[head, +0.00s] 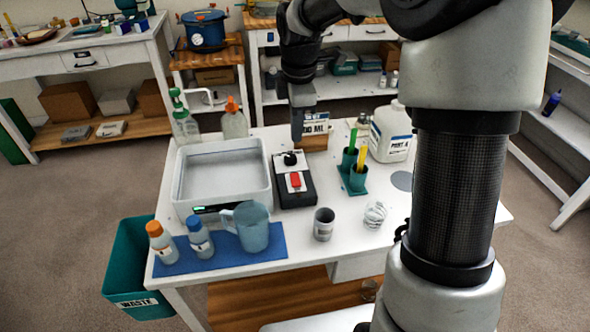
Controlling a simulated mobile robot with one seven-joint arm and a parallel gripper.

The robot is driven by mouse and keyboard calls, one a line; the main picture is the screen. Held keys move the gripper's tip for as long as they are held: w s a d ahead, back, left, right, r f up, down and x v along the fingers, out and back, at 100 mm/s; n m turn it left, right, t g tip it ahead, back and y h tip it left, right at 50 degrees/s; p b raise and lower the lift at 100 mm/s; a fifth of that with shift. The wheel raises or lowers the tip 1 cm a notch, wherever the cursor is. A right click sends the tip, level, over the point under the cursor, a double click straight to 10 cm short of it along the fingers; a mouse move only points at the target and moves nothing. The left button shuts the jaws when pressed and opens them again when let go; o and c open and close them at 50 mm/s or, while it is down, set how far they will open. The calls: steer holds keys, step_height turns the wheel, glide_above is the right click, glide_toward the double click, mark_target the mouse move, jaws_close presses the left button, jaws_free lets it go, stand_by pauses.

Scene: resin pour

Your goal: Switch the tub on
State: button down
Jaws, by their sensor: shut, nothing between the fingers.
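The tub (188,201) is a white rectangular basin on the white table, left of centre. A small green light shows low on its front. A black control box (297,201) stands against its right side. The box has a red switch (295,181) on a pale plate and a black knob (290,159) behind it. My gripper (297,137) points down above the back of the box, close behind the knob, and looks shut and empty. I cannot tell whether it touches anything.
A white jug (390,135), a teal holder with sticks (354,188) and a small sign (315,128) stand to the right. Two bottles and a measuring jug (252,228) stand on a blue mat (275,240) in front. Spray bottles (234,121) stand behind the tub. Two cups are front right.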

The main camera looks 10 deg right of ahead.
mark_target(295, 175)
steer(key=shift+r, duration=0.1)
steer(key=f+b, duration=0.1)
steer(key=f, duration=0.3)
steer(key=w+f+b, duration=0.1)
steer(key=f, duration=0.4)
steer(key=w+f+b, duration=0.1)
steer(key=f, duration=0.4)
steer(key=shift+r+p, duration=0.1)
steer(key=shift+p, duration=0.3)
steer(key=shift+w+g+p, duration=0.1)
steer(key=shift+g+p, duration=0.2)
steer(key=shift+p, duration=0.3)
steer(key=shift+w+f+b, duration=0.1)
steer(key=shift+f+b, duration=0.2)
steer(key=shift+f, duration=0.05)
